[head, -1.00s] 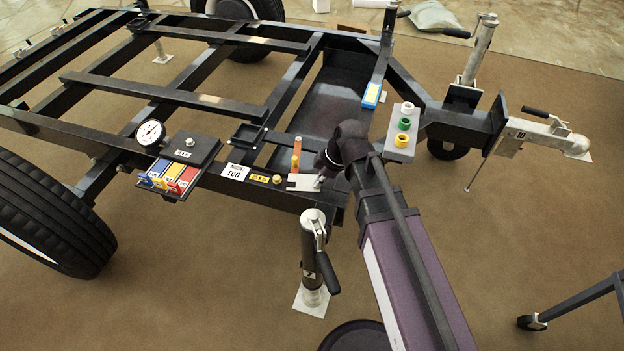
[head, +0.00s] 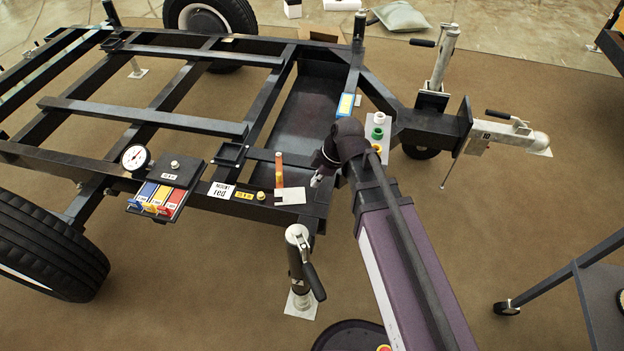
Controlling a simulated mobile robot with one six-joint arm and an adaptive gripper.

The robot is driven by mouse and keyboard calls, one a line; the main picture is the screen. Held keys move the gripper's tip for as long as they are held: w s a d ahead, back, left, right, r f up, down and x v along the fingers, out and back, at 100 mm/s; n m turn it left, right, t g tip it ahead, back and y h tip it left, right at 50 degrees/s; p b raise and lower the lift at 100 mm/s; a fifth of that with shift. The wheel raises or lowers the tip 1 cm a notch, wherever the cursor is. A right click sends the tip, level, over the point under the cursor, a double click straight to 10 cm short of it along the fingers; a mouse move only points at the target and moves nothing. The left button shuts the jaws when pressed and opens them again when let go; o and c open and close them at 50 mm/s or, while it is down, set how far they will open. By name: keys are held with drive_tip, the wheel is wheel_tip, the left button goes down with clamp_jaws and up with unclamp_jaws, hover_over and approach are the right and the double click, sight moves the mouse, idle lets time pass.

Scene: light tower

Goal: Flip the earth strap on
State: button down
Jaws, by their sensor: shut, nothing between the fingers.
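No part in view is readably labelled as the earth strap. An upright orange lever (head: 279,168) stands on the front beam of the dark trailer frame (head: 190,122), with a small white plate (head: 290,197) at its foot. My gripper (head: 316,181) is just right of the lever and the plate, apart from the lever. It is shut and empty, and its tips point down and left. My wrist and arm hide part of the frame behind them. A small yellow knob (head: 261,196) sits left of the plate.
A "MOUNT red" card (head: 221,190), a round gauge (head: 136,158) and blue, yellow and red blocks (head: 158,198) lie to the left. A grey panel with green and yellow rings (head: 378,128) is partly behind my wrist. A jack post (head: 300,265) stands in front.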

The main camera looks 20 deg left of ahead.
drive_tip(key=shift+p+v, duration=0.6)
drive_tip(key=shift+v, duration=0.35)
drive_tip(key=w+d+m+t+h, duration=0.15)
drive_tip(key=d+m+h, duration=0.25)
drive_tip(key=d+m, duration=2.3)
drive_tip(key=d+r+n+p, duration=0.2)
drive_tip(key=d+r+p, duration=0.1)
drive_tip(key=r+p, duration=1.5)
drive_tip(key=d+r+n+p, duration=0.3)
drive_tip(key=d+r+p, duration=0.1)
drive_tip(key=r+p, duration=1.5)
drive_tip(key=shift+w+p, duration=0.35)
drive_tip(key=shift+p, duration=0.4)
drive_tip(key=shift+a+f, duration=0.1)
drive_tip(key=w+a+f+n+g+y+b, duration=0.1)
drive_tip(key=a+f+n+y+b, duration=0.1)
drive_tip(key=a+f+n+b, duration=0.9)
drive_tip(key=w+a+f+n+g+y+b, duration=0.1)
drive_tip(key=w+a+f+n+b, duration=0.1)
drive_tip(key=a+f+n+b, duration=1)
drive_tip(key=a+f+b, duration=1)
drive_tip(key=f+b, duration=0.4)
drive_tip(key=b, duration=0.2)
drive_tip(key=shift+a+f+y, duration=0.25)
drive_tip(key=shift+a+y, duration=0.15)
